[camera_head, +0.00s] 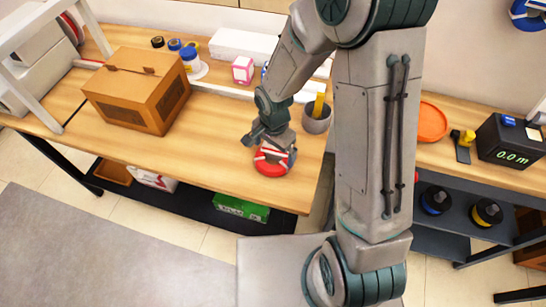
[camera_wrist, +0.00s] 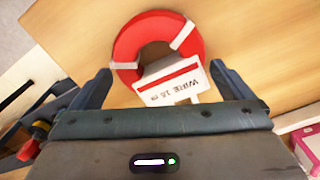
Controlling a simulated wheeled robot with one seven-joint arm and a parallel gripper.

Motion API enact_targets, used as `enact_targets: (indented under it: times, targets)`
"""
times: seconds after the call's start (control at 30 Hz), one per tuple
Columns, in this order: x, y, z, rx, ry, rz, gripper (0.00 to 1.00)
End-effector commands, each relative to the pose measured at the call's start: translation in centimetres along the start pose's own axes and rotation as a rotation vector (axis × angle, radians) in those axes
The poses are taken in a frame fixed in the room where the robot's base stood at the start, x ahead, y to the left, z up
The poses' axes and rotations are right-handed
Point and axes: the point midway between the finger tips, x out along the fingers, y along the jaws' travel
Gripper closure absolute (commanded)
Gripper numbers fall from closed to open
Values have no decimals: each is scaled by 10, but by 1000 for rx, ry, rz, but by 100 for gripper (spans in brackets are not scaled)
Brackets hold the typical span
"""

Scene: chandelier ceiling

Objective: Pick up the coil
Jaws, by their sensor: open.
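A red coil (camera_wrist: 150,28) with white bands and a white paper tag (camera_wrist: 175,84) reading "WIRE" lies on the wooden table. In the wrist view it shows ahead of my gripper (camera_wrist: 160,78), with the tag between the two spread fingers and the ring beyond the fingertips. My gripper is open and empty. In the head view the coil (camera_head: 270,168) lies near the table's front edge, with my gripper (camera_head: 268,150) over it and hiding part of it. I cannot tell from these views how far the fingers are above it.
A cardboard box (camera_head: 137,88) stands left on the table. A grey cup (camera_head: 317,118) with a yellow item stands close on the right. A pink-and-white box (camera_head: 243,70) stands behind. Bare wood (camera_head: 205,150) lies left of the coil.

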Motion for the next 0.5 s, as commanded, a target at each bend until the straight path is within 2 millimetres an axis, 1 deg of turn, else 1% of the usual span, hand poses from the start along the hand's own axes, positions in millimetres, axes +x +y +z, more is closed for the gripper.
enact_targets:
  times: [0.13, 0.23, 0.33, 0.5]
  targets:
    - [20, 1, 2, -1, -3, 4, 0]
    - [29, 1, 1, -1, -1, 2, 0]
    - [34, 1, 1, 0, 0, 1, 0]
    - [34, 1, 0, 1, 1, -1, 0]
